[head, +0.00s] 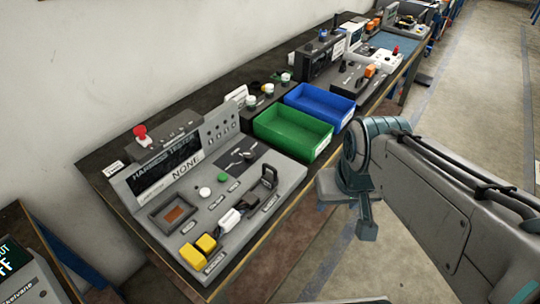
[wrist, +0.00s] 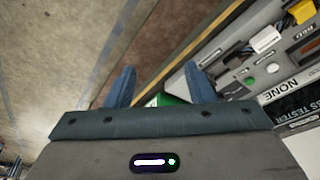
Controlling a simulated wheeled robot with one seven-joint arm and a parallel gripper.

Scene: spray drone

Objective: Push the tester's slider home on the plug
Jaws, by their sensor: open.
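The grey harness tester (head: 150,190) stands on the bench at the left, its display reading NONE. A white plug-like block (head: 229,220) with black parts beside it sits on its sloping front; it also shows in the wrist view (wrist: 266,40). Yellow connectors (head: 205,243) are at its near end and a black upright bracket (head: 269,177) is at its right. I cannot tell which part is the slider. My gripper (head: 366,222) is off the bench's front edge, to the right of the tester. In the wrist view its fingers (wrist: 160,86) are apart with nothing between them.
A green bin (head: 292,135) and a blue bin (head: 320,103) stand on the bench right of the tester. A red button (head: 140,133) stands at its back. More devices line the bench farther off. The floor (head: 475,110) at the right is clear.

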